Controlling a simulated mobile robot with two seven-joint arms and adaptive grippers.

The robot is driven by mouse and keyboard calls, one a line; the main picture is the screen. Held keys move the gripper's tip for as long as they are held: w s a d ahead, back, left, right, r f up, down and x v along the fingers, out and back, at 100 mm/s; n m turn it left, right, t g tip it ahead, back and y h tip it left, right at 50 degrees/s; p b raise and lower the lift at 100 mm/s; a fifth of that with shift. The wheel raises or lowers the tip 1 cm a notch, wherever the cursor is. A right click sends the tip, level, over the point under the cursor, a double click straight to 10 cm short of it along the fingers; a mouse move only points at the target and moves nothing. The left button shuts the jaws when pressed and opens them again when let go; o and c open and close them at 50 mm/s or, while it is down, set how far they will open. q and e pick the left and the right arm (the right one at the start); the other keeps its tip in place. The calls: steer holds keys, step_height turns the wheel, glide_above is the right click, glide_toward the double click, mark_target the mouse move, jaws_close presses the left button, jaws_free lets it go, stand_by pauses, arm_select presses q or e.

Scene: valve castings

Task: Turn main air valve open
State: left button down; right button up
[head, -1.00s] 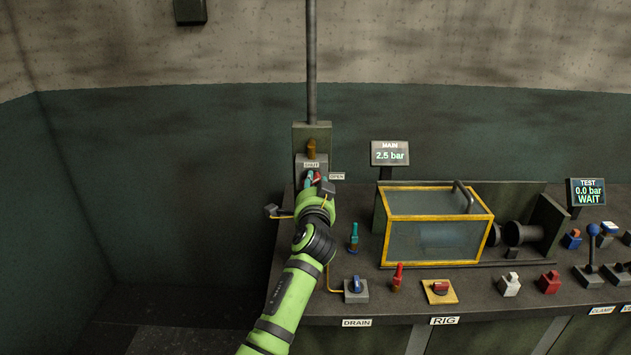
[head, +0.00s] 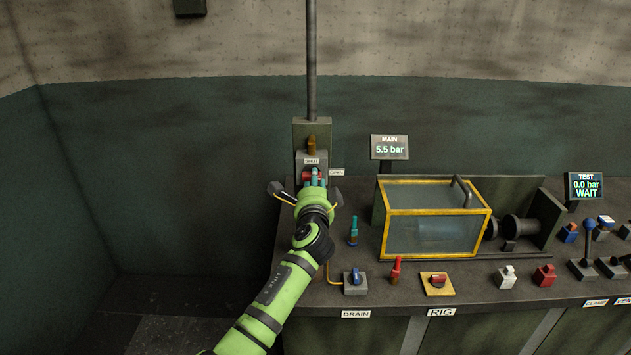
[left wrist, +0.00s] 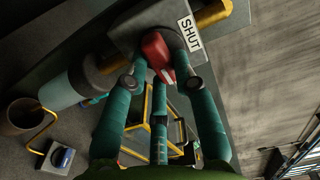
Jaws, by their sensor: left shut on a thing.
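The main air valve's red handle (left wrist: 157,52) sits on a grey block under a SHUT label (left wrist: 189,33) in the left wrist view. My left gripper (left wrist: 162,80) has its teal fingers closed around this handle. In the head view my left gripper (head: 312,184) reaches the valve on the wall-side post, and the red handle (head: 307,176) shows partly behind the fingers. An OPEN label (head: 337,172) is just right of the valve. The MAIN display (head: 390,148) reads 5.5 bar. My right gripper is in neither view.
A yellow-framed clear box (head: 432,225) stands on the bench right of my arm. A teal-topped fitting (head: 353,232), the blue DRAIN knob (head: 356,277) and a red-topped fitting (head: 396,270) stand near my forearm. The TEST display (head: 584,187) reads 0.0 bar WAIT.

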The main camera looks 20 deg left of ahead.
arm_select(q)
steer(key=shift+a+r, duration=0.3)
steer(key=shift+r, duration=0.1)
steer(key=c, duration=1)
jaws_free()
steer(key=shift+w, duration=0.1)
steer(key=shift+a+f, duration=0.1)
steer(key=shift+f, duration=0.25)
steer(key=v, duration=1.2)
